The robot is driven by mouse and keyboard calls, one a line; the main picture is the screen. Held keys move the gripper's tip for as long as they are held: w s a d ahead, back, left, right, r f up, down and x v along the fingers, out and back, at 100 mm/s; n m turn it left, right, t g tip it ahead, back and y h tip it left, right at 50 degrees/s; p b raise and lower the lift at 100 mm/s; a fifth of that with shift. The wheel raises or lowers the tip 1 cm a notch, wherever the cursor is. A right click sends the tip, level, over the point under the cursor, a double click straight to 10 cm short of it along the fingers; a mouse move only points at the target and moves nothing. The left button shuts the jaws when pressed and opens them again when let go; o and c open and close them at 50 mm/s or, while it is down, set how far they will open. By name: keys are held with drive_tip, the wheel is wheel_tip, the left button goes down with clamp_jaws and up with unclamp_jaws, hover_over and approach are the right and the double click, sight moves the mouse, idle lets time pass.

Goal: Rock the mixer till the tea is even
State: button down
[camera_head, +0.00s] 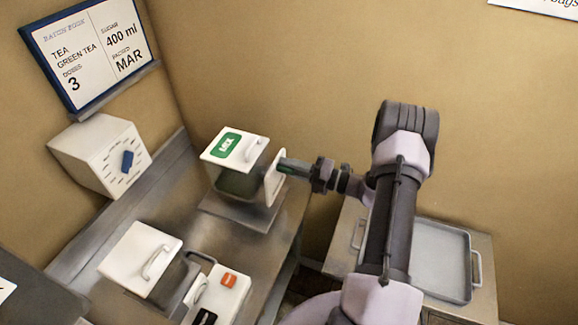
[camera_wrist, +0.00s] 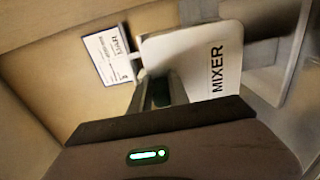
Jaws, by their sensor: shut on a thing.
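The mixer (camera_head: 237,183) is a clear box with greenish-dark tea inside, a white lid with a green label, and a white panel on its right side. It stands over a grey metal plate on the counter. In the wrist view its white panel (camera_wrist: 190,58) reads MIXER. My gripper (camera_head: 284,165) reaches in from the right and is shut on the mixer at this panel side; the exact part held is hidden. The wrist view shows my gripper's fingers (camera_wrist: 158,92) at the panel's left edge. I cannot tell how even the tea is.
A white dial box (camera_head: 88,160) with a blue knob stands at the back left, below a sign (camera_head: 95,50) about green tea. A white-lidded box (camera_head: 135,255) and a white unit with an orange button (camera_head: 229,279) stand in front. A grey tray (camera_head: 440,262) lies at right.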

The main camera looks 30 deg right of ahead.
drive_tip(key=c, duration=1.2)
unclamp_jaws()
drive_tip(key=shift+c, duration=0.2)
drive_tip(key=shift+s, duration=0.1)
drive_tip(key=v, duration=1.7)
drive_tip(key=shift+s+d, duration=0.1)
drive_tip(key=shift+d, duration=0.05)
